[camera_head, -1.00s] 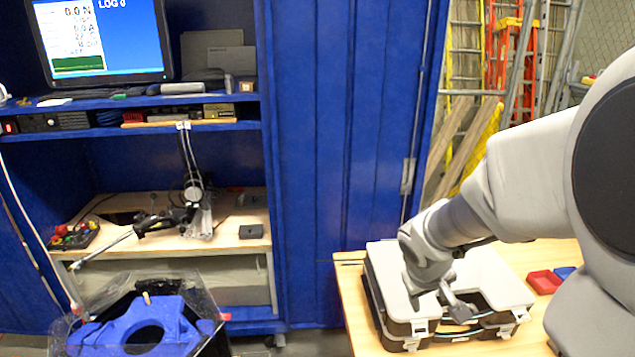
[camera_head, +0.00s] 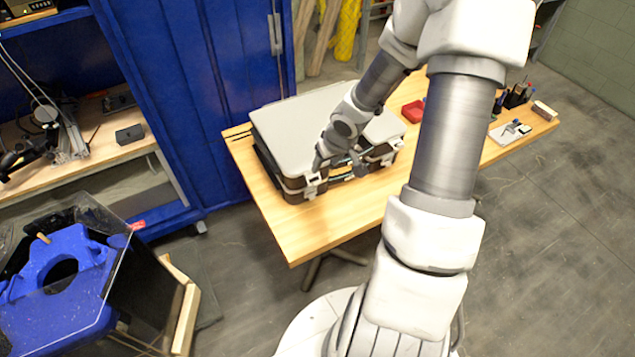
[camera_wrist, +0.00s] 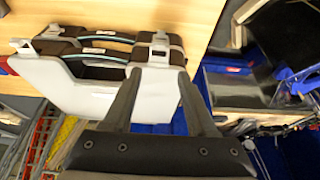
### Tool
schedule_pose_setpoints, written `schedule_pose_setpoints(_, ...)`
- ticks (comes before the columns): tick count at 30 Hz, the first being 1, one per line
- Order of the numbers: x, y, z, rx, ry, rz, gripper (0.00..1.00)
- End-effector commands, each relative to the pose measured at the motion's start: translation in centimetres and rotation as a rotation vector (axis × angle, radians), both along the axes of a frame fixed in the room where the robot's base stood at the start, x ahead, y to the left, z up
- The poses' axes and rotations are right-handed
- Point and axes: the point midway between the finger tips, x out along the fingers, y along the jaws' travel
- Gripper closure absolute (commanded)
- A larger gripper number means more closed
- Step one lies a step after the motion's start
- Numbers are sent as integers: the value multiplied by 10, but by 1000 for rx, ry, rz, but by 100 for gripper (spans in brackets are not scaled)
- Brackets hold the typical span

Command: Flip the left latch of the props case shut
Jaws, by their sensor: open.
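The props case (camera_head: 292,128) lies on the wooden table with its pale grey lid down. It also shows in the wrist view (camera_wrist: 88,98). Its left latch (camera_head: 314,184) is a small white piece at the left of the front edge; in the wrist view it is the latch on the right (camera_wrist: 160,48). The right latch (camera_head: 390,156) sits farther along that edge. The latches' exact flap angles are hard to tell. My gripper (camera_head: 338,164) is over the lid's front edge near the left latch. In the wrist view its two fingers (camera_wrist: 162,76) are spread and empty, with the left latch just beyond the tips.
The wooden table (camera_head: 290,235) is bare in front of the case. A red bin (camera_head: 413,110) stands behind my arm, and small tools (camera_head: 515,95) lie at the table's far right. A blue cabinet (camera_head: 190,90) stands behind the table at left.

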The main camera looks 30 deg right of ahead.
Motion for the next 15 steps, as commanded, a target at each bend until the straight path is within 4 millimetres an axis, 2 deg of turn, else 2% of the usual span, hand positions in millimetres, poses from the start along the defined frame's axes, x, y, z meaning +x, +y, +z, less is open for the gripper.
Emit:
schedule_pose_setpoints(1, 5, 2, -18, 0, 1, 4, 43)
schedule_pose_setpoints(6, 19, 2, -52, -1, 2, 4, 43)
schedule_pose_setpoints(15, 41, 2, -101, 0, 1, 3, 43)
